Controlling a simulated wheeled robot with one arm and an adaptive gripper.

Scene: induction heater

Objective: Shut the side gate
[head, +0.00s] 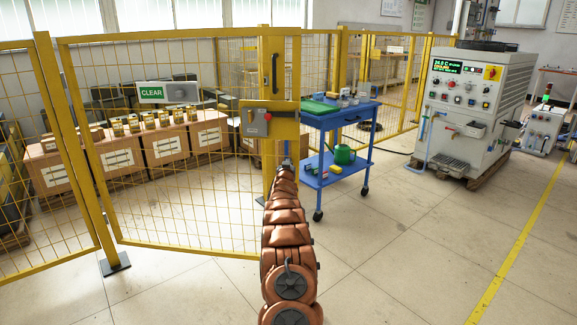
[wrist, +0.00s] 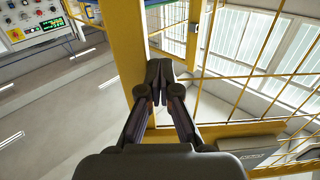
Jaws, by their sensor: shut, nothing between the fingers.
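The side gate (head: 185,38) is a yellow-framed mesh panel on the left in the head view. It runs from a post (head: 68,140) at left to its free edge, a broad yellow upright with a dark handle (head: 274,73) and a grey latch box (head: 255,122). It looks ajar, angled out from the fence behind. My gripper (head: 287,163) is just below the latch plate, in front of the upright. In the wrist view my gripper (wrist: 158,78) is shut and empty, its tips close to yellow frame bars (wrist: 128,45). I cannot tell whether they touch.
A blue trolley (head: 340,116) with a green can stands just right of the gate's edge. A control cabinet (head: 470,105) is further right. Crates (head: 165,146) stand behind the mesh. The floor (head: 400,260) at front right is clear, with a yellow line.

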